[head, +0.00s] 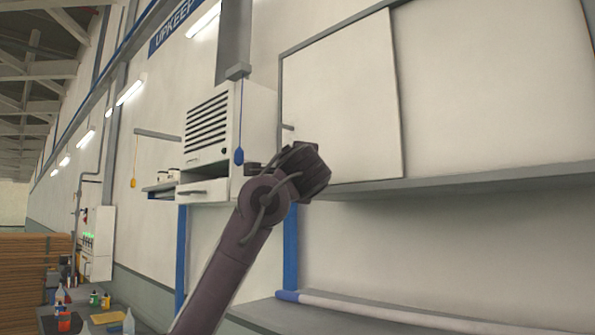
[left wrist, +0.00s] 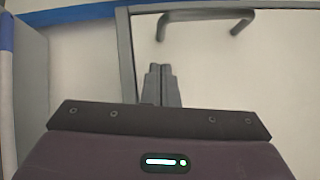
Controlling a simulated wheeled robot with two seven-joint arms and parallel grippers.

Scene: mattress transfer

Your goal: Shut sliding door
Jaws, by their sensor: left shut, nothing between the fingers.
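The sliding door (head: 345,100) is a pale, dark-edged panel in a grey frame on the wall unit, upright at the left part of the frame in the head view. A small piece of its handle (head: 288,127) shows at its left edge. In the left wrist view a grey bar handle (left wrist: 200,13) stands out from the pale door panel (left wrist: 250,70). My left gripper (head: 312,168) is in front of the door's lower left corner; its fingers are hidden there. In the left wrist view its fingers (left wrist: 161,70) are shut and empty, below the handle and apart from it. My right gripper is out of view.
A white vented cabinet (head: 208,130) with a blue pull cord (head: 239,156) stands left of the door. A grey ledge (head: 450,182) runs under it. A pale surface (head: 490,90) lies right of the door. Below is a bench (head: 300,315) with a pale roll (head: 390,308).

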